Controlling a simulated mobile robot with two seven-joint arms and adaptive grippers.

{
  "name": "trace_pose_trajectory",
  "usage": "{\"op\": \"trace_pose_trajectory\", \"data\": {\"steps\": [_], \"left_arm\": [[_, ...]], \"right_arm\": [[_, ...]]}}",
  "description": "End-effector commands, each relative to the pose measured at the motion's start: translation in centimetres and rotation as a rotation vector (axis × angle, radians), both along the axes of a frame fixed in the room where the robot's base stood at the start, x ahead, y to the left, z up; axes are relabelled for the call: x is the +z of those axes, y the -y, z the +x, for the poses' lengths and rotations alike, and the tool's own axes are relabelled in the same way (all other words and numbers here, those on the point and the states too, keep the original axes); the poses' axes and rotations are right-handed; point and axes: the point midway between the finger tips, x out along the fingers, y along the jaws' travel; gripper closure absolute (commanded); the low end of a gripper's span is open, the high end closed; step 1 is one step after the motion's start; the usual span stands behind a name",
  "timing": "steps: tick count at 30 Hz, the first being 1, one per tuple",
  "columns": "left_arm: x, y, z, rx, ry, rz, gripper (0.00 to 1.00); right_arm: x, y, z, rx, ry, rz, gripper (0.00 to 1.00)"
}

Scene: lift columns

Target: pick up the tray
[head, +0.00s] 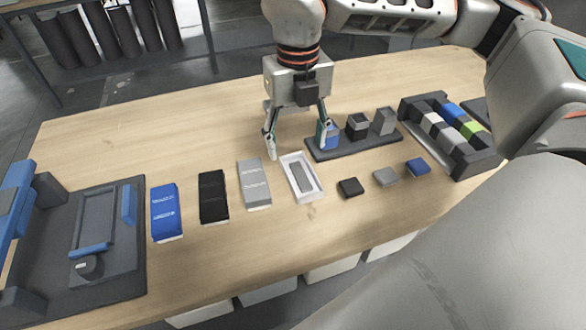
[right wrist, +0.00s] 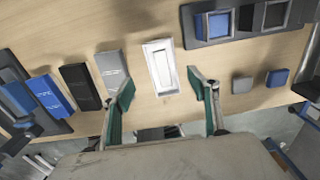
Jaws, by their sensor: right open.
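My right gripper (head: 296,150) hangs over the table at the tray's far end, fingers spread and empty. In the right wrist view the tray (right wrist: 149,66) shows beyond the fingertips, roughly centred between the two green-padded fingers (right wrist: 162,86); I cannot tell the exact height gap. A dark flat holder (head: 335,152) bearing several cup-like blocks stands just right of the gripper. My left gripper is not seen.
Grey (head: 254,184), black (head: 213,196) and blue (head: 165,212) boxes stand in a row left of the tray. Small black (head: 350,187), grey (head: 385,177) and blue (head: 417,167) blocks lie to its right. A dark fixture (head: 120,270) fills the left end.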

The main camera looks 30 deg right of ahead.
Motion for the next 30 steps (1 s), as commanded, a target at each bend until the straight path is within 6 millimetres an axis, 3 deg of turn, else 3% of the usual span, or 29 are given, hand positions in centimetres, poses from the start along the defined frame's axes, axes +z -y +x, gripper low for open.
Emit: {"op": "trace_pose_trajectory", "data": {"steps": [8,15,26,30], "left_arm": [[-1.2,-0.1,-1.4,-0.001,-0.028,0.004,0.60],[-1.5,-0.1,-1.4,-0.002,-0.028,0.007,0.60],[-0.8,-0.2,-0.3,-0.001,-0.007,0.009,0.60],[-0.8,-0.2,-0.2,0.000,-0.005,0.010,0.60]], "right_arm": [[-3.1,0.1,-0.2,0.002,-0.007,0.002,0.40],[-6.5,0.4,-0.5,0.003,-0.008,0.002,0.40],[-7.3,0.4,-0.4,0.004,-0.002,0.003,0.40],[-7.3,0.4,-0.4,0.004,-0.003,0.003,0.74]]}}
